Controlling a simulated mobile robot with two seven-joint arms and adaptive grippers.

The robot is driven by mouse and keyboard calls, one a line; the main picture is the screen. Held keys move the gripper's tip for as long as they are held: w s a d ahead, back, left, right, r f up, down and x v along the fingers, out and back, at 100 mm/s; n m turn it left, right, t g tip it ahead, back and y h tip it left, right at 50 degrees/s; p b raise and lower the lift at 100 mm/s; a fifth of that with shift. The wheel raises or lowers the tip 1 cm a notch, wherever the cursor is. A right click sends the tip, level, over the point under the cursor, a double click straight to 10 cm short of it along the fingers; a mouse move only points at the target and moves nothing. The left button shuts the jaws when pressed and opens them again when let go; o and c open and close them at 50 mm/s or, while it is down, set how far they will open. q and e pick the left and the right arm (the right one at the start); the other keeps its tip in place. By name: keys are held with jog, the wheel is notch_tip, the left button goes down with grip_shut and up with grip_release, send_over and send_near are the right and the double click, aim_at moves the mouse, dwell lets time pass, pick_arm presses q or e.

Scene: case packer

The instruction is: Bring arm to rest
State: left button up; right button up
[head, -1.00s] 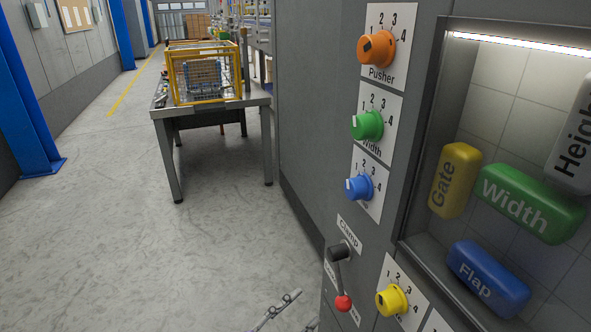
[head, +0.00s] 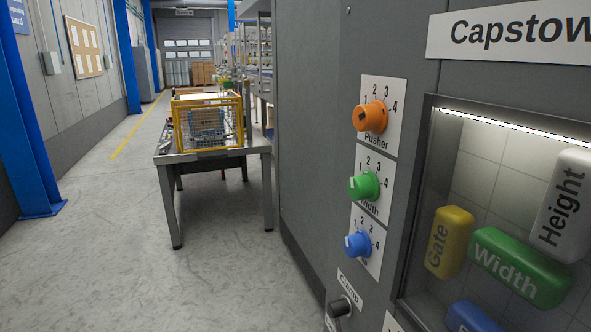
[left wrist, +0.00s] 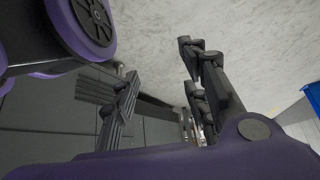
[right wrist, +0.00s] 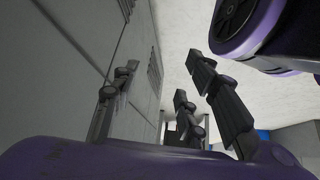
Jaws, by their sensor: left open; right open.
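My left gripper (left wrist: 158,95) shows in the left wrist view with its dark fingers spread apart and nothing between them. My right gripper (right wrist: 160,100) shows in the right wrist view, also with fingers apart and empty. Neither gripper shows in the head view. The grey machine panel (head: 310,120) fills the right of the head view. It carries an orange Pusher knob (head: 370,117), a green Width knob (head: 364,186), a blue knob (head: 358,245) and the dark top of the clamp lever (head: 340,306).
Behind the panel's window frame (head: 418,200) are Gate (head: 449,242), Width (head: 518,266) and Height (head: 562,205) blocks. A metal table (head: 212,152) bears a yellow-framed cage (head: 207,120). The floor (head: 100,260) at left is clear. Blue columns (head: 25,120) stand along the left wall.

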pick_arm(q)
jog(key=w+r+t+p, duration=0.1)
jog(key=w+r+p, duration=0.2)
jog(key=r+p, duration=0.5)
jog(key=w+r+t+p, duration=0.1)
jog(key=w+r+p, duration=0.2)
jog(key=r+p, duration=0.5)
jog(key=shift+w+d+r, duration=0.15)
jog(key=shift+w+r, duration=0.25)
jog(key=shift+r, duration=0.5)
pick_arm(e)
jog(key=w+r+t, duration=0.1)
jog(key=w+r, duration=0.2)
jog(key=r, duration=0.6)
jog(key=w+r, duration=0.3)
jog(key=r, duration=0.5)
jog(key=shift+r+t, duration=0.35)
jog(key=shift+t, duration=0.05)
